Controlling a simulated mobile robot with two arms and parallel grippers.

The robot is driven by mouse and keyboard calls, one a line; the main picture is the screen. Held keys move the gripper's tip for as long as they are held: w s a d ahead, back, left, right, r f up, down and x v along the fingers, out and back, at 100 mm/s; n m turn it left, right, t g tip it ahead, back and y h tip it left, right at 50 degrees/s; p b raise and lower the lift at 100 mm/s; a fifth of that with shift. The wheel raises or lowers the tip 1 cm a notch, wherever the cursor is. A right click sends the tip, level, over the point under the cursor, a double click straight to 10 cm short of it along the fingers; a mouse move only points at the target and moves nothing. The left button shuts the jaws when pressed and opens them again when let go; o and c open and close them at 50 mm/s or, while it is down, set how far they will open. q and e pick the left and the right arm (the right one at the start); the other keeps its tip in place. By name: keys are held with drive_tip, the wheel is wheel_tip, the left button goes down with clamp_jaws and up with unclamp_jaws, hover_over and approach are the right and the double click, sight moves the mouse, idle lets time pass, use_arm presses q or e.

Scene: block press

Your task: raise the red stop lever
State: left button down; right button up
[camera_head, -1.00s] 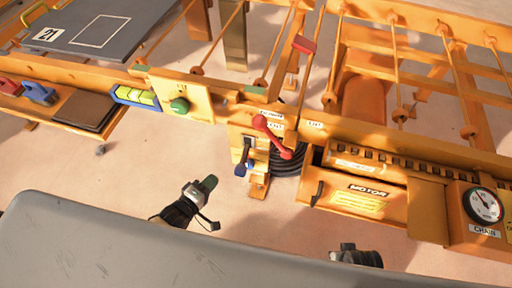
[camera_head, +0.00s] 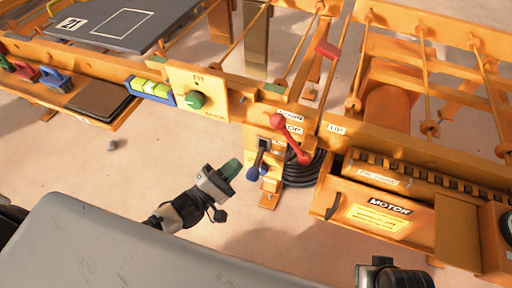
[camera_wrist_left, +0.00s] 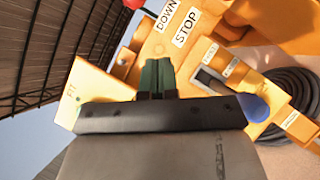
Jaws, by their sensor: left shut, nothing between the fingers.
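The red stop lever (camera_head: 291,139) is a red rod with a round knob at each end, on the orange post beside the DOWN, STOP and UP labels. Its upper knob is near DOWN. In the left wrist view a bit of a red knob (camera_wrist_left: 132,3) shows at the top edge. My left gripper (camera_head: 232,168) is shut and empty, its green fingertips left of and below the lever, apart from it. The fingertips (camera_wrist_left: 157,76) also show in the left wrist view, in front of the orange panel. A dark part at the bottom right seems to be my right gripper (camera_head: 393,277); its fingers are not clear.
A blue-knobbed lever (camera_head: 256,166) stands just left of the red one, close to my left gripper. A green dial (camera_head: 194,101) is on the panel further left. A coiled black hose (camera_head: 302,172) and the motor box (camera_head: 375,211) are to the right.

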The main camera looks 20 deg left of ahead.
use_arm(q)
drive_tip(key=s+d+r+x, duration=0.1)
drive_tip(key=x, duration=1.1)
drive_tip(key=shift+s+d+r, duration=0.25)
drive_tip(key=shift+d, duration=0.25)
use_arm(e)
drive_tip(key=shift+s+r, duration=0.2)
drive_tip(key=shift+r, duration=0.1)
drive_tip(key=shift+r, duration=0.2)
